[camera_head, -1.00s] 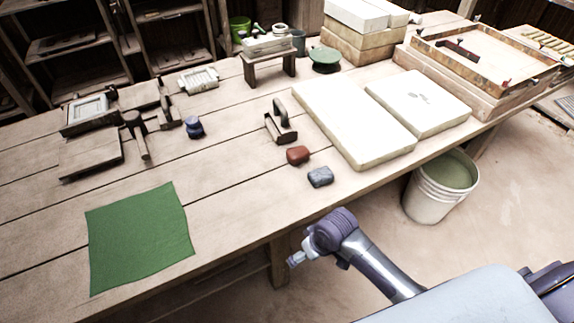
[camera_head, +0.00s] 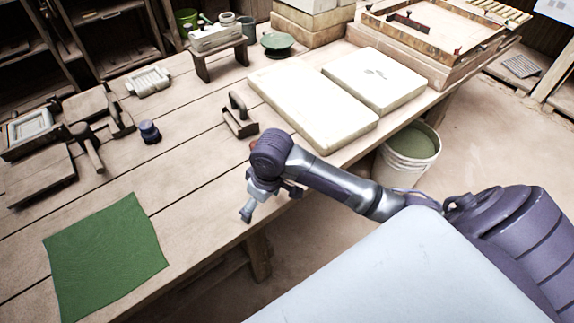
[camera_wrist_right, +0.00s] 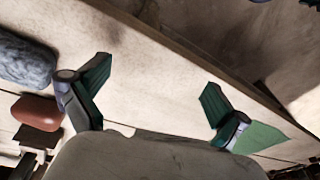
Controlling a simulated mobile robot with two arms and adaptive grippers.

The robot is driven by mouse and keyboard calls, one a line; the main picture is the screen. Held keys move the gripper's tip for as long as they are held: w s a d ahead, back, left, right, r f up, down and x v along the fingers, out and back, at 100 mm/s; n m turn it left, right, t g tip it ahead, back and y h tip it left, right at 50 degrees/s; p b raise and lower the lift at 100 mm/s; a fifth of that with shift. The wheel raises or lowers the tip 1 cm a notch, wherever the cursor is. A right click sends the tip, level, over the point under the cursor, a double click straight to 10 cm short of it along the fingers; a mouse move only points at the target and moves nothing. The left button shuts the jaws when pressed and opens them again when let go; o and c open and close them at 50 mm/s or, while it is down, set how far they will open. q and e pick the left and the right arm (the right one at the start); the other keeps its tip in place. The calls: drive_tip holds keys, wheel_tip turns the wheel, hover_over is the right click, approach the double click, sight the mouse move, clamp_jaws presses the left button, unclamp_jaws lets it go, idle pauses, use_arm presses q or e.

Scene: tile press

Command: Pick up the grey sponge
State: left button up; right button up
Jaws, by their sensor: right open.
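The grey sponge (camera_wrist_right: 25,60) lies on the wooden table at the upper left of the right wrist view, cut by the picture's edge. It is outside my right gripper's fingers, beyond the left finger. In the head view my right arm hides it. My right gripper (camera_head: 268,203) is over the table's front edge in the head view. In the right wrist view the gripper (camera_wrist_right: 156,88) has its two fingers wide apart with nothing between them. My left gripper is not in view.
A red-brown block (camera_wrist_right: 37,110) lies beside the grey sponge, close to the left finger. A green cloth (camera_head: 105,255) lies at the left front of the table. White slabs (camera_head: 312,105) lie behind my right arm. A white bucket (camera_head: 408,155) stands beyond the table edge.

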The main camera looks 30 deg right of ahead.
drive_tip(key=w+d+r+m+g+h, duration=0.1)
drive_tip(key=w+d+r+m, duration=0.1)
drive_tip(key=w+d+r, duration=0.35)
drive_tip(key=w+d+r+m, duration=0.2)
drive_tip(key=w+d+r, duration=0.1)
drive_tip(key=d+r, duration=0.45)
wheel_tip(320, 180, down, 9)
drive_tip(key=shift+w+f, duration=0.1)
drive_tip(key=shift+f, duration=0.05)
drive_tip(key=f, duration=0.5)
drive_tip(key=shift+w+d+f, duration=0.1)
drive_tip(key=shift+w+d, duration=0.05)
drive_tip(key=shift+d, duration=0.05)
drive_tip(key=c, duration=1)
